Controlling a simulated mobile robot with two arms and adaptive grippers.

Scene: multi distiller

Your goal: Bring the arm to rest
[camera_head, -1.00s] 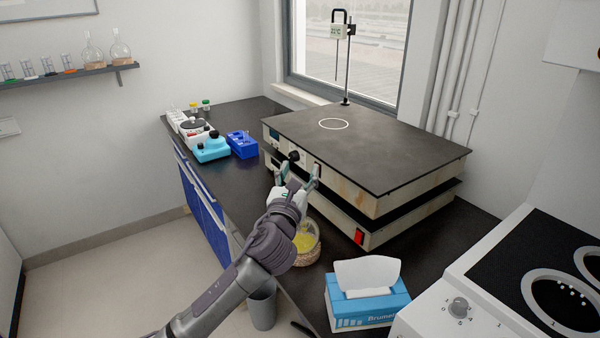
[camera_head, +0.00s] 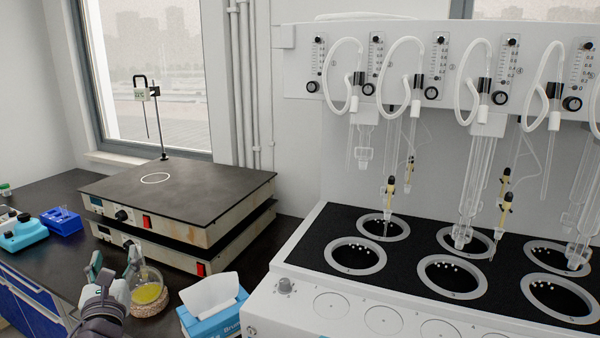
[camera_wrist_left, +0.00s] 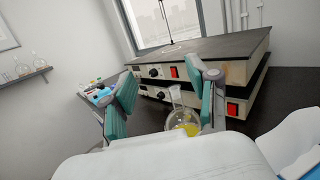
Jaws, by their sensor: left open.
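My left gripper (camera_head: 114,264) is at the lower left of the head view, over the dark bench in front of the stacked hot plates. Its two green-padded fingers are apart with nothing between them. In the left wrist view the open fingers (camera_wrist_left: 163,100) frame the hot plate fronts. A round flask with yellow liquid (camera_head: 150,291) sits on a woven ring on the bench, just right of the gripper. It also shows low between and beyond the fingers in the left wrist view (camera_wrist_left: 188,129). My right gripper is not in view.
The stacked hot plates (camera_head: 180,202) stand behind the gripper. A blue tissue box (camera_head: 212,318) is right of the flask. The large multi distiller (camera_head: 400,265) fills the right side. A blue rack (camera_head: 61,221) and a teal device (camera_head: 22,234) stand at the far left.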

